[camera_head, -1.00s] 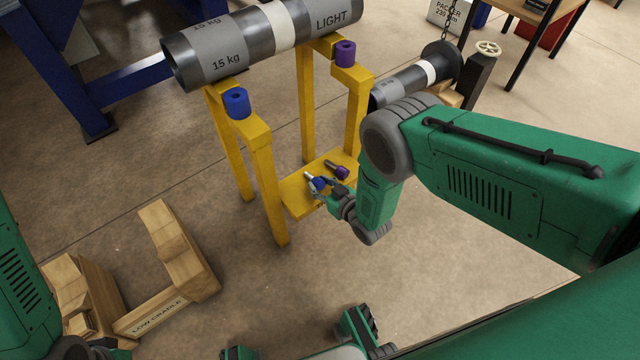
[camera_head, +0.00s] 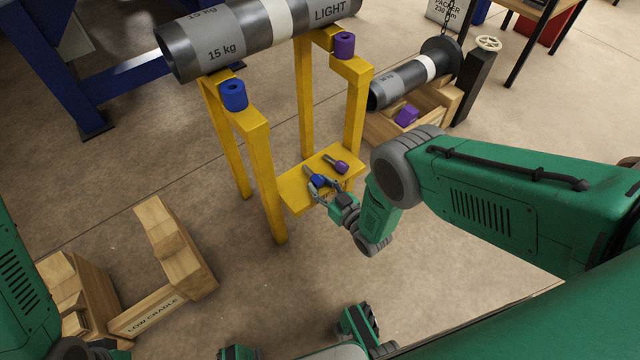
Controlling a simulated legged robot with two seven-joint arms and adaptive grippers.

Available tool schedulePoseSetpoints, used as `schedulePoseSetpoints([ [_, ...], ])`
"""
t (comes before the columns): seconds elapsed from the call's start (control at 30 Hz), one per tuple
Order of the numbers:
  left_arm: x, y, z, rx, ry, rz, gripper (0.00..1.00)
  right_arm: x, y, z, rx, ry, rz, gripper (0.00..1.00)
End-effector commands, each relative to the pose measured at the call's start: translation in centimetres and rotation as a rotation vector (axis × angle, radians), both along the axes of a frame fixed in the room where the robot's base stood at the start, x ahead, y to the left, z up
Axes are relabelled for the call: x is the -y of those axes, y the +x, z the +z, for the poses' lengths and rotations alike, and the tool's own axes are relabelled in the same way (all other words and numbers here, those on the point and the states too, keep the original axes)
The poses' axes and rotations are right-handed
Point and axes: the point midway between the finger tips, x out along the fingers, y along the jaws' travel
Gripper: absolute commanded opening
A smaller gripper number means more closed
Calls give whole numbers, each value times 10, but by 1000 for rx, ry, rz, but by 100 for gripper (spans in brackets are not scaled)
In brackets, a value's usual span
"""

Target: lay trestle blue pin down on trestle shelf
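The blue pin (camera_head: 319,181), a grey shank with a blue head, lies on the yellow trestle's low shelf (camera_head: 295,196). A purple pin (camera_head: 340,166) lies beside it, to the right and farther back. My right gripper (camera_head: 325,190) is at the shelf's front edge, with its fingers spread around the blue head; I see no firm grip, though contact is hard to tell. The yellow trestle (camera_head: 262,165) carries a blue collar (camera_head: 233,95) and a purple collar (camera_head: 344,45) on top. My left arm shows at the left edge; its gripper is not seen.
A grey pipe marked 15 kg (camera_head: 225,45) rests across the trestle. A second pipe (camera_head: 405,82) lies on a wooden cradle at the right, with a purple block (camera_head: 407,115) near it. A low wooden cradle (camera_head: 175,250) stands at the lower left. Floor between is clear.

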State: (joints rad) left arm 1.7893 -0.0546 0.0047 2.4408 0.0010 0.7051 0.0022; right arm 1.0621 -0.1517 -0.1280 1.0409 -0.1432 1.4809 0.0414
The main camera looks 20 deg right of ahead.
Motion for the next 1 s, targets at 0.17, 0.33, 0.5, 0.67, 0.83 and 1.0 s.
schedulePoseSetpoints([
  [0.17, 0, 0, 0, 0, 0, 0, 22, 0, 1, 0, 0, -1, -1, 53],
  [0.33, 0, 0, 0, 0, 0, 0, 22, 0, 1, 1, 3, 0, 0, 53],
  [0.5, 0, 0, 0, 0, 0, 0, 22, 0, 1, 2, 4, 0, 0, 53],
  [0.67, 0, 0, 2, 0, 0, 0, 22, 0, 0, 3, 5, 1, 0, 53],
  [0.83, 0, 0, 7, 0, 0, 0, 22, 2, -4, 7, 4, 0, 0, 53],
  [1.0, 0, 0, 14, 0, 0, 0, 22, 4, -10, 11, 4, 0, 0, 53],
])
